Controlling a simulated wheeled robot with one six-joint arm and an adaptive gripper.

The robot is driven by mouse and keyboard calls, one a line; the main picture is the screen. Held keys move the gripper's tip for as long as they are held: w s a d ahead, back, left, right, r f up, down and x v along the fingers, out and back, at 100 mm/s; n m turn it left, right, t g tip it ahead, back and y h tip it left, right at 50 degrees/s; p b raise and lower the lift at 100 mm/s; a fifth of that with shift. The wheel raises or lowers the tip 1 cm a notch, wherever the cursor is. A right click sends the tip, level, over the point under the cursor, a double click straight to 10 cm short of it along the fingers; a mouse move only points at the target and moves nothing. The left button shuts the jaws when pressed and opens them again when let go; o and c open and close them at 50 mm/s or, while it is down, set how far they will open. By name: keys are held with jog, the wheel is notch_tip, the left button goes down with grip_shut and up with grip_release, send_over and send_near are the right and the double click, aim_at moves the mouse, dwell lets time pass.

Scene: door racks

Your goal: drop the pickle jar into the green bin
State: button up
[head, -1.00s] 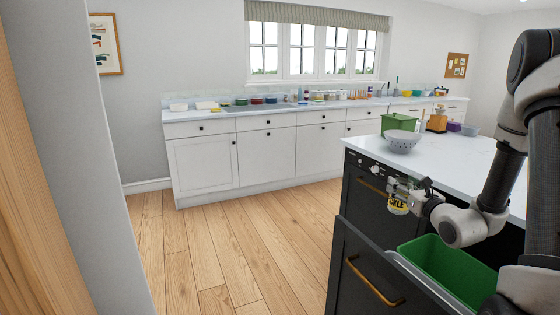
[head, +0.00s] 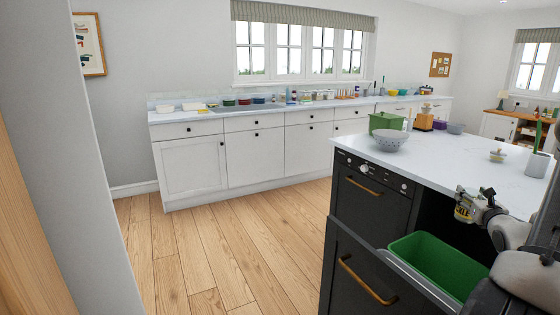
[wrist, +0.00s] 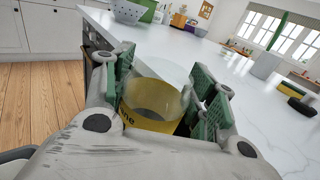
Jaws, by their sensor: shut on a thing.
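The pickle jar, with a yellow label (head: 463,213), is held in my gripper (head: 468,206) at the right of the head view. In the wrist view the jar (wrist: 152,103) sits between the green-padded fingers of my gripper (wrist: 160,92), which are shut on it. The green bin (head: 440,262) sits in the pulled-out drawer of the dark island, open at the top. The jar is above the bin's level, near its back right side and beside the island's counter edge.
The open drawer front (head: 350,275) stands out into the room. Wooden floor (head: 240,240) is clear to the left.

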jog(key=shift+f, duration=1.25)
jog(key=o, duration=1.3)
jog(key=shift+s, duration=0.1)
jog(key=v, duration=1.1)
jog(key=shift+s+a, duration=0.15)
jog(key=shift+s, duration=0.25)
jog(key=shift+f, duration=0.1)
